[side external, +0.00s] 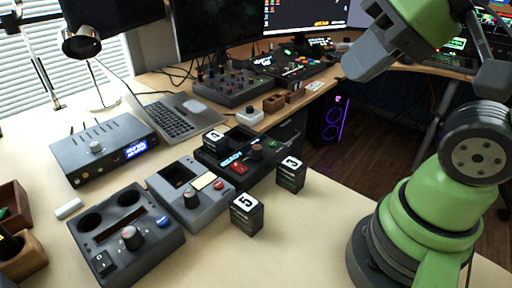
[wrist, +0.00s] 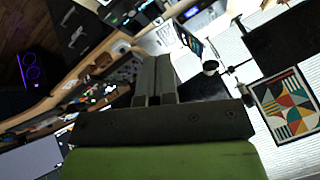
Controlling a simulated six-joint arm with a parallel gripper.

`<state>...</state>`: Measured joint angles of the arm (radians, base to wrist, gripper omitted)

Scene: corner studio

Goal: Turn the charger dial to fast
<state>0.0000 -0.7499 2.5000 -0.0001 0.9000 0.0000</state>
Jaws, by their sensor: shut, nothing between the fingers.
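Several devices with dials stand on the wooden desk; I cannot read which is the charger or any "fast" mark. A dark grey unit (side external: 150,262) at the front left has two round wells, a slot and a knob (side external: 132,238). My gripper (side external: 352,72) is raised at the upper right, away from the dials, shut and empty. Its fingers (wrist: 155,82) show together in the wrist view.
A grey box with a blue display (side external: 103,150), a laptop (side external: 168,118) and wooden trays (side external: 22,258) lie left.

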